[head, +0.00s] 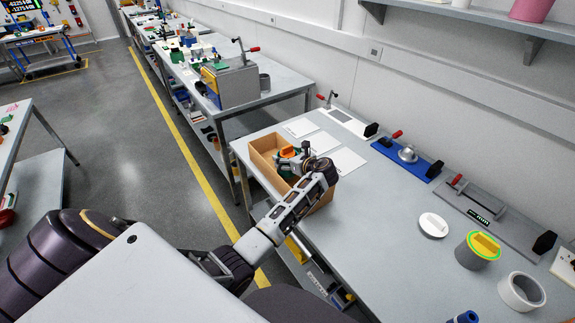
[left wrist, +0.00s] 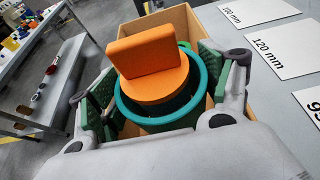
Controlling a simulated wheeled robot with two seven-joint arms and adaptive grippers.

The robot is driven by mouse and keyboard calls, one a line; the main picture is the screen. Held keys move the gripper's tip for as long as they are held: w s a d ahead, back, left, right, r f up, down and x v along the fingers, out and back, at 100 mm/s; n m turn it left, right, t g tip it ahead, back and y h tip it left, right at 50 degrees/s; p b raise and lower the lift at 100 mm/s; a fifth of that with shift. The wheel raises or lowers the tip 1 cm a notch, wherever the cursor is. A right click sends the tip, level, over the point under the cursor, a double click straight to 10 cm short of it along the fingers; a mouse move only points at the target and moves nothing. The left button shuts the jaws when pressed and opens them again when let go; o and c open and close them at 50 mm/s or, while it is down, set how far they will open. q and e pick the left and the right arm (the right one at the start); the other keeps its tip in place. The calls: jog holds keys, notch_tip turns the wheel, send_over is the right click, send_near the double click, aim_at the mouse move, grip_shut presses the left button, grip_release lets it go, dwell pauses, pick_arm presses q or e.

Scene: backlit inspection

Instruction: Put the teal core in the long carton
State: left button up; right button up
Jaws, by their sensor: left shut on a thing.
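The teal core (left wrist: 165,122) is a round teal ring with an orange disc and upright orange tab (left wrist: 148,52) in its top. My left gripper (head: 292,163) is shut on it, with the green finger pads on either side of the ring in the left wrist view (left wrist: 160,92). The long carton (head: 260,157) is an open brown box at the table's left edge. The gripper and core are over or within its opening; the wrist hides much of the box, so the core's height is unclear. My right gripper is not in view.
White cards, one marked 120 mm (left wrist: 285,48), lie beside the carton. A blue fixture (head: 400,160) and a grey fixture (head: 490,218) stand along the wall. A grey core with a yellow top (head: 472,257), a white ring (head: 515,292) and a white disc (head: 433,228) are at right.

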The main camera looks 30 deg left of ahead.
pick_arm(q)
notch_tip(320, 180, down, 3)
jog(key=shift+f, duration=0.35)
jog(key=shift+f, duration=0.1)
jog(key=o, duration=0.8)
jog(key=shift+s+d+r, duration=0.25)
jog(key=shift+d+r, duration=0.1)
jog(key=shift+d, duration=0.2)
jog(key=v, duration=1)
jog(key=shift+d+r, duration=0.2)
jog(key=shift+d, duration=0.05)
